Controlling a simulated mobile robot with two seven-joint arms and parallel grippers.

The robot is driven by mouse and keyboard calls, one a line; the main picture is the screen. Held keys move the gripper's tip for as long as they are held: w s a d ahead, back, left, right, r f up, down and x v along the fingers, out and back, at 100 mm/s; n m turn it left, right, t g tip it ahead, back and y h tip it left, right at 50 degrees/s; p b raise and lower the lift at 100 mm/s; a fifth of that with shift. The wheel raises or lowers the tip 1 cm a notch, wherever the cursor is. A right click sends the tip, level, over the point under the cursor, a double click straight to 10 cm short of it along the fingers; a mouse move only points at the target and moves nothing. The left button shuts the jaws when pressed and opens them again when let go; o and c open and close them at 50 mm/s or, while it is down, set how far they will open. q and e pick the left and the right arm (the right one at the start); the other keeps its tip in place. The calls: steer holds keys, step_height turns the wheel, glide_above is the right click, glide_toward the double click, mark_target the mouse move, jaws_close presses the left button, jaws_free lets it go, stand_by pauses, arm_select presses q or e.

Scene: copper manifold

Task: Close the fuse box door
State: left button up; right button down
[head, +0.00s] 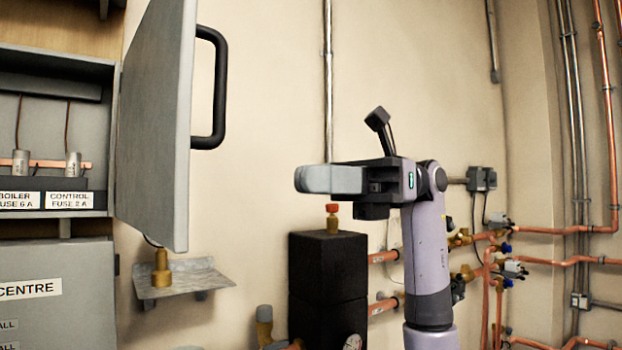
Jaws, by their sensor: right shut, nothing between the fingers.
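The fuse box (60,68) is on the wall at the left, with its inside showing. Two fuses sit in it above labels for boiler and control. Its grey door (158,120) stands open, swung out from the box's right side. A black handle (219,90) is on the door's right-hand face. My right gripper (305,179) is shut and empty, pointing left. In the picture it is to the right of the door and below the handle, apart from both. My left gripper is not in view.
A small metal shelf (195,280) with a brass fitting (161,270) is below the door. A black block (328,285) with a red-topped valve (332,215) stands below my right gripper. Copper pipes (570,230) and valves line the right. Bare wall separates door and gripper in the picture.

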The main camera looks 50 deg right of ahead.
steer(key=p, duration=0.1)
glide_toward(185, 174)
steer(key=a, duration=0.1)
steer(key=w+a, duration=0.1)
steer(key=a, duration=0.1)
steer(key=w+a, duration=0.1)
steer(key=a, duration=0.1)
steer(key=shift+a, duration=0.1)
steer(key=shift+w+a, duration=0.15)
steer(key=shift+a, duration=0.35)
steer(key=shift+a, duration=0.2)
